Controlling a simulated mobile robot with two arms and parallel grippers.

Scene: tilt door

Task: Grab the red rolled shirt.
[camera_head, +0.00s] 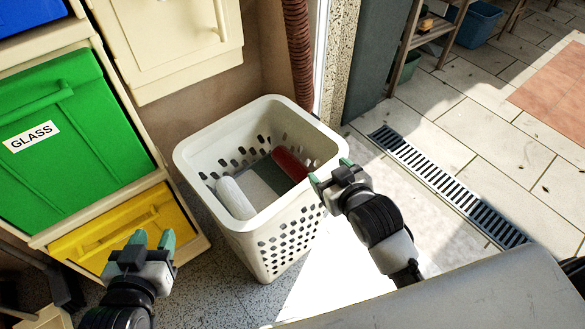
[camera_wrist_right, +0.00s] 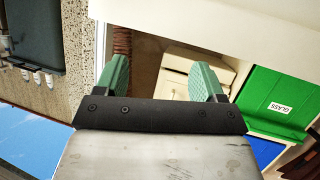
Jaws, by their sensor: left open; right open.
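The red rolled shirt (camera_head: 290,164) lies inside the white laundry basket (camera_head: 262,221), against its back right side. A white rolled shirt (camera_head: 235,198) lies in the basket at the front left. My right gripper (camera_head: 331,176) is at the basket's right rim in the head view, close to the red roll but not around it. It is open and empty; its green fingers also show in the right wrist view (camera_wrist_right: 160,78). My left gripper (camera_head: 152,241) is open and empty, left of the basket, in front of the yellow bin.
A green bin (camera_head: 70,140) marked GLASS and a yellow bin (camera_head: 125,225) stand left of the basket. A cream cabinet (camera_head: 175,45) and a dark red pipe (camera_head: 298,50) are behind it. Tiled floor with a drain grate (camera_head: 450,188) lies open to the right.

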